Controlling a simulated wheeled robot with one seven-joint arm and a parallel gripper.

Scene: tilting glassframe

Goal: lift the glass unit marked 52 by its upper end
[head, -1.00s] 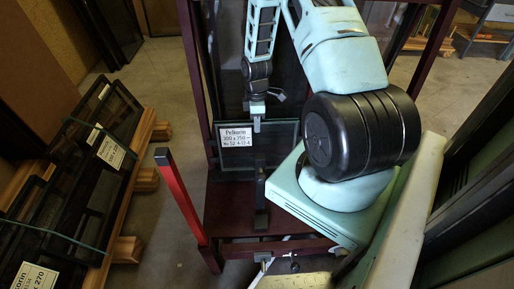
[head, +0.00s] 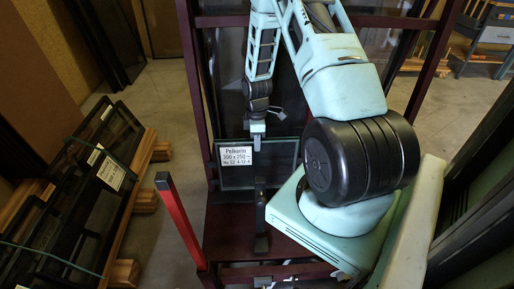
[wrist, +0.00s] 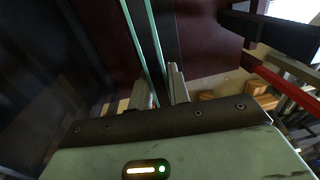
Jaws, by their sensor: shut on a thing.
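The glass unit marked 52 (head: 280,172) is a small dark pane with a pale green edge and a white label (head: 237,157). It stands near upright on the dark red frame, in the middle of the head view. My gripper (head: 257,143) is shut on its upper edge from above, right of the label. In the wrist view the glass unit (wrist: 156,45) shows as two pale green edge lines running between the fingers of my gripper (wrist: 161,92). Whether its lower edge touches the ledge I cannot tell.
The dark red frame (head: 228,222) has side posts, and a bright red post (head: 180,222) rises at its left front. A black upright (head: 260,215) stands before the glass. Framed panes (head: 75,215) lean on timber at left. Dark panels line the right.

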